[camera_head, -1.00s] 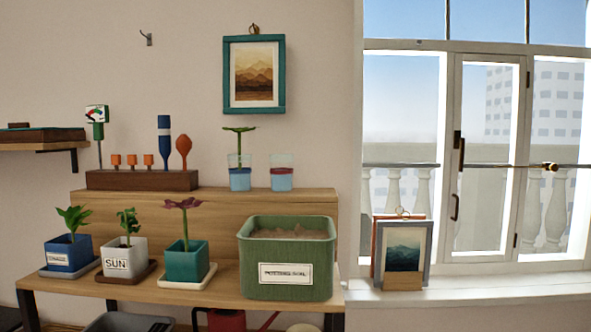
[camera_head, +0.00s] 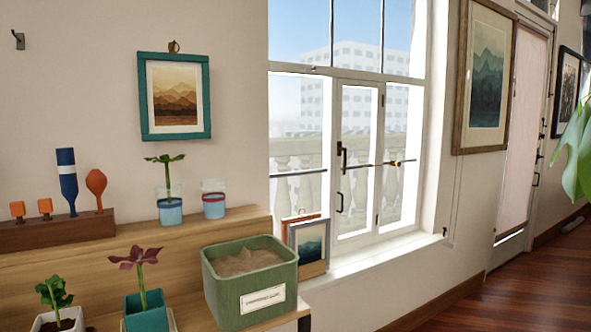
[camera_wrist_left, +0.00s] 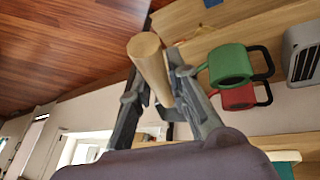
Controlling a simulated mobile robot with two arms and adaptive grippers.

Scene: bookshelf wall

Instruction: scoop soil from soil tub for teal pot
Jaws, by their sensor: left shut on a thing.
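The soil tub (camera_head: 240,304) is a green, labelled tub filled with brown soil (camera_head: 244,262), at the right end of the bench in the head view. The teal pot (camera_head: 147,318) with a purple plant stands to its left, its lower part cut off by the frame's bottom edge. In the left wrist view my left gripper (camera_wrist_left: 160,78) is shut on a round wooden handle (camera_wrist_left: 148,62). The rest of that tool cannot be made out. Neither gripper shows in the head view.
A white pot (camera_head: 58,322) with a plant is at lower left. Two glasses stand on the raised shelf (camera_head: 130,247). Framed pictures lean on the windowsill. The left wrist view shows a green can (camera_wrist_left: 230,65), a red can (camera_wrist_left: 238,98) and a grey crate (camera_wrist_left: 304,50).

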